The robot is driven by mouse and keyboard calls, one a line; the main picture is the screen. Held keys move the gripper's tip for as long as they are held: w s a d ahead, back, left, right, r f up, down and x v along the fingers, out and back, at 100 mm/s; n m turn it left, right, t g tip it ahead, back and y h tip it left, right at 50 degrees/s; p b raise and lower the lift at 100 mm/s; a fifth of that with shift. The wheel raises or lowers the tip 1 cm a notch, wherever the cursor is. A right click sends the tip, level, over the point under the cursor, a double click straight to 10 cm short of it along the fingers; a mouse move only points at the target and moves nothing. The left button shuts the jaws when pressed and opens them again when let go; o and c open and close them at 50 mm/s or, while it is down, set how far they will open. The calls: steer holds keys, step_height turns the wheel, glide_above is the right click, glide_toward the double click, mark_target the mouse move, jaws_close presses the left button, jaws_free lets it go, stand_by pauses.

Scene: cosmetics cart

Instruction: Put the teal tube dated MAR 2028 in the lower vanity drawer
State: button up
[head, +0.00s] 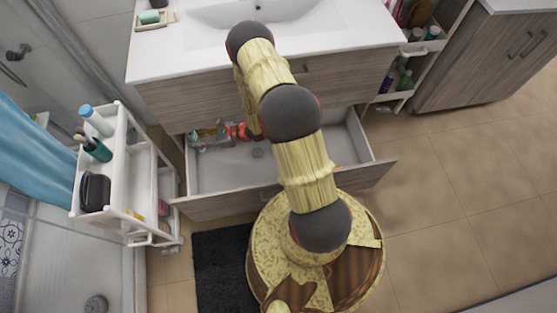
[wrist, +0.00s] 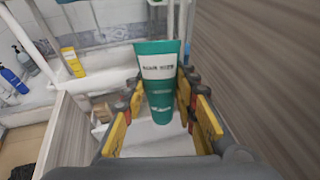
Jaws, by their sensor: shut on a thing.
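My gripper (wrist: 160,98) is shut on a teal tube (wrist: 158,48). The tube stands roughly upright between the yellow finger pads in the wrist view. Its white label (wrist: 158,66) faces the camera, but the print is too blurred to read surely. In the head view the lower vanity drawer (head: 228,207) is pulled open, with its pale inside showing. I cannot tell whether the tube is below the drawer's rim.
The sink counter (head: 350,45) overhangs the drawer's back. The drawer's middle and right look mostly clear.

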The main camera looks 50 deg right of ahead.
steer(key=shift+s+a+f+n+g+y+b, duration=0.4)
steer(key=shift+s+f+b, duration=0.9)
steer(key=shift+f, duration=4.25)
steer(key=shift+s+a+f+n+g+y+b, duration=0.5)
steer(key=shift+s+f, duration=1.45)
steer(key=shift+f, duration=3.65)
steer(key=shift+s+a+f+n+g+y+b, duration=0.3)
steer(key=shift+s+f+b, duration=1.05)
steer(key=shift+f, duration=4.2)
steer(key=shift+s+d+f+p, duration=0.1)
steer(key=shift+s+f+p, duration=0.05)
steer(key=shift+s+p, duration=0.15)
steer(key=o, duration=1.1)
steer(key=shift+o, duration=0.6)
steer(key=shift+d+r, duration=0.15)
steer(key=shift+r, duration=0.1)
steer(key=p+v, duration=0.3)
steer(key=v, duration=0.8)
steer(key=shift+s+d, duration=0.25)
